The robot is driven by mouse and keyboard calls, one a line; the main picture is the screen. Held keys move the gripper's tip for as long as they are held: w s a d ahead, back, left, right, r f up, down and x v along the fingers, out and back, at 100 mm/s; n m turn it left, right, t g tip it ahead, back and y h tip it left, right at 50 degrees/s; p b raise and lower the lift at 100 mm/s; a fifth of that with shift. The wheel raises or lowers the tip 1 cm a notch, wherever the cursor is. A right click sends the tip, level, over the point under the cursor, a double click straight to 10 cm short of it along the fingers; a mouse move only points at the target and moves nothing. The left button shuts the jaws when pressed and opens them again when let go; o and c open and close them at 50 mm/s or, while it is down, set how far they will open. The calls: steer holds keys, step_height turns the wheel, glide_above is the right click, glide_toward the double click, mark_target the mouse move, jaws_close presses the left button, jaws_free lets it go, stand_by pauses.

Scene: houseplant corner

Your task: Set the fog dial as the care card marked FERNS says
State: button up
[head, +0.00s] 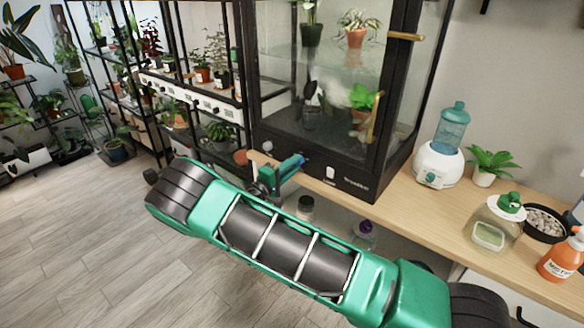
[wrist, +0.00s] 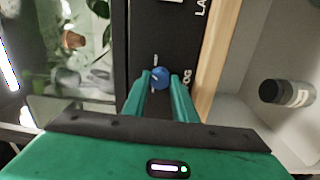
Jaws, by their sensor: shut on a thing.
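The fog dial (wrist: 160,78) is a small round blue knob on the black front panel (wrist: 167,35) of the glass cabinet. In the wrist view my gripper (wrist: 161,84) has its two green fingers on either side of the dial, shut on it. A light mark shows on the dial, but its exact setting is too small to read. The label beside it is partly covered; "OG" shows. I cannot make out a card marked FERNS.
A humidifier (head: 437,165), a glass jar (head: 490,232) and an orange bottle (head: 562,257) stand on the wooden bench (head: 422,215). Jars stand below the bench. The floor at left is clear.

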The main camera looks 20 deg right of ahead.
steer(key=shift+a+f+m, duration=0.1)
steer(key=shift+f+m, duration=0.05)
steer(key=shift+m, duration=1.7)
steer(key=shift+a+f+m, duration=0.1)
steer(key=shift+f+m, duration=0.05)
steer(key=shift+m, duration=1.7)
steer(key=shift+s, duration=0.1)
steer(key=o, duration=0.9)
steer(key=shift+c, duration=0.2)
steer(key=shift+o, duration=0.9)
steer(key=shift+d+r, duration=0.1)
steer(key=v, duration=1)
steer(key=shift+a, duration=0.4)
steer(key=shift+d, duration=0.1)
